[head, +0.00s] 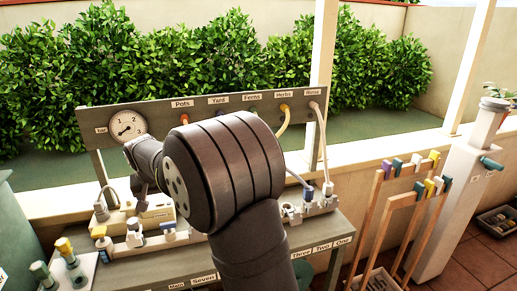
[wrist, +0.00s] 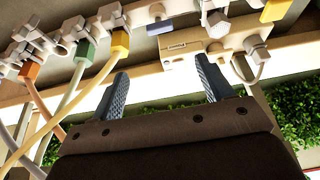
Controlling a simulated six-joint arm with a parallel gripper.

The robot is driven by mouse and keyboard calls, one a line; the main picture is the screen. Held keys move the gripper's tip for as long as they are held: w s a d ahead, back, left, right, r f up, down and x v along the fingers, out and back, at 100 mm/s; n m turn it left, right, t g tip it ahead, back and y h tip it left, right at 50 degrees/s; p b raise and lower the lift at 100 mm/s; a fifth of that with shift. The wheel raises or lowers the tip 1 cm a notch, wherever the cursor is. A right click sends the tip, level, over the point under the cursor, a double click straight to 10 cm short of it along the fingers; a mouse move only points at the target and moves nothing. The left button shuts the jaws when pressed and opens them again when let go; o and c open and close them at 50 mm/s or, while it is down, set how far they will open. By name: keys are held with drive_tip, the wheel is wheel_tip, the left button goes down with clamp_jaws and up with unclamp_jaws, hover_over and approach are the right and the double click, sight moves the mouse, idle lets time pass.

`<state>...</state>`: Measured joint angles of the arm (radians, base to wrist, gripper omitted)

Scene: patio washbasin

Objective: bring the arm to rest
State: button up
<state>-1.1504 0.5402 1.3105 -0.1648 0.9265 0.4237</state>
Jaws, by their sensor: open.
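My gripper (wrist: 165,86) shows in the wrist view with its two dark ribbed fingers spread apart. Nothing is between them. Beyond the fingertips are a beige box (wrist: 183,46) and a row of white valve fittings (wrist: 215,22); I cannot tell the exact gap, but no contact shows. In the head view my arm rises from the bottom middle, and its large dark joint covers the middle of the bench (head: 322,243). The gripper end is partly hidden behind that joint, on its left side, above the beige box (head: 157,214).
A board (head: 205,112) with a gauge (head: 126,125) and hose labels stands behind the bench. Hoses hang at its right, including a yellow one (head: 287,120). Wooden racks (head: 398,205) with coloured clips and a white post (head: 462,195) stand right. A green barrel (head: 15,230) is left.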

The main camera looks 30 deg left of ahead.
drive_tip(key=x, duration=1.6)
drive_tip(key=shift+f, duration=0.25)
drive_tip(key=shift+r, duration=0.1)
drive_tip(key=v, duration=1.7)
drive_tip(key=x, duration=1.7)
drive_tip(key=shift+f, duration=0.25)
drive_tip(key=shift+r+m, duration=0.35)
drive_tip(key=shift+m, duration=0.15)
drive_tip(key=a+v, duration=0.1)
drive_tip(key=v, duration=1.6)
drive_tip(key=n+g, duration=0.2)
drive_tip(key=n, duration=0.4)
approach(167, 223)
drive_tip(key=s, duration=0.2)
drive_tip(key=shift+w+a+f+n+g+y, duration=0.15)
drive_tip(key=shift+w+a+f+n, duration=0.15)
drive_tip(key=shift+f+n, duration=0.35)
drive_tip(key=shift+w+a+f+n+g+y, duration=0.1)
drive_tip(key=shift+w+a+f+n+g, duration=0.2)
drive_tip(key=shift+f, duration=0.7)
drive_tip(key=shift+w+a+f+n+g+y, duration=0.1)
drive_tip(key=shift+w+a+f+n, duration=0.2)
drive_tip(key=shift+f+n, duration=0.4)
